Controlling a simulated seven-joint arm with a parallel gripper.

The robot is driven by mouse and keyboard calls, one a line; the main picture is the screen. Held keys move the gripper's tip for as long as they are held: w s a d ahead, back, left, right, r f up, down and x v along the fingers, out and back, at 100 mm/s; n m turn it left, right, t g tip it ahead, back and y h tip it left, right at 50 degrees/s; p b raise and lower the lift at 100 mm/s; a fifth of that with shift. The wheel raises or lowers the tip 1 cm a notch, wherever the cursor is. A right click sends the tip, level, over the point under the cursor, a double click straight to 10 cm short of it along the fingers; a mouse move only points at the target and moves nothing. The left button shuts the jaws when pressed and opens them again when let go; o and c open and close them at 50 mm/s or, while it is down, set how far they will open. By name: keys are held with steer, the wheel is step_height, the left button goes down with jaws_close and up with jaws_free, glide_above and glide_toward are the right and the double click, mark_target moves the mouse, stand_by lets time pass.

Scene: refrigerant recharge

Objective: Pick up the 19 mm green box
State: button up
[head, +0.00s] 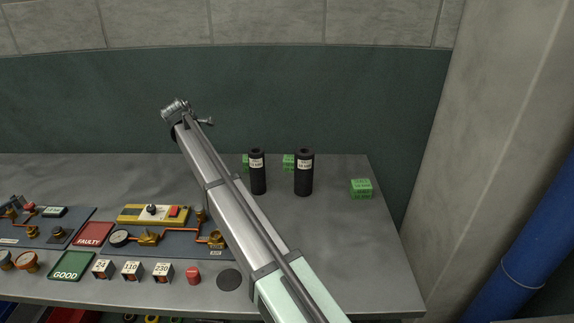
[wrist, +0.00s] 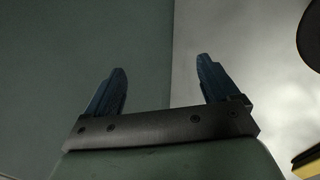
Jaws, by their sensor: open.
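Three small green boxes stand on the grey bench. One green box (head: 361,189) is in the open at the right end. A second green box (head: 288,162) and a third green box (head: 246,162) are partly hidden behind black cylinders. Their labels are too small to read, so I cannot tell which is the 19 mm box. My gripper (wrist: 160,65) is open and empty in the wrist view, its two blue fingers spread apart. No green box shows in that view. In the head view my arm reaches up and left over the bench, its end far from the right box.
Two labelled black cylinders, a left one (head: 257,172) and a right one (head: 304,172), stand upright on the bench. Left are a red FAULTY pad (head: 93,234), a green GOOD pad (head: 72,265), a yellow instrument (head: 153,213) and brass fittings. Bench around the right box is clear.

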steer(key=w+d+f+m+g+h, duration=0.1)
steer(key=w+d+g, duration=0.1)
steer(key=d, duration=0.7)
steer(key=w+d+f+m+g, duration=0.1)
steer(key=w+d+g, duration=0.2)
steer(key=d, duration=0.7)
steer(key=m+g, duration=0.1)
steer(key=g, duration=0.3)
glide_above(292, 158)
steer(key=f, duration=0.7)
steer(key=shift+s+a+f, duration=0.15)
steer(key=shift+s+a, duration=0.2)
steer(key=shift+a, duration=0.05)
steer(key=shift+w+d+f, duration=0.1)
steer(key=shift+d+f, duration=0.1)
steer(key=shift+f, duration=1.15)
steer(key=shift+w+d+f, duration=0.1)
steer(key=shift+d+f, duration=0.1)
steer(key=shift+f, duration=1.15)
steer(key=shift+c, duration=0.3)
steer(key=c, duration=1)
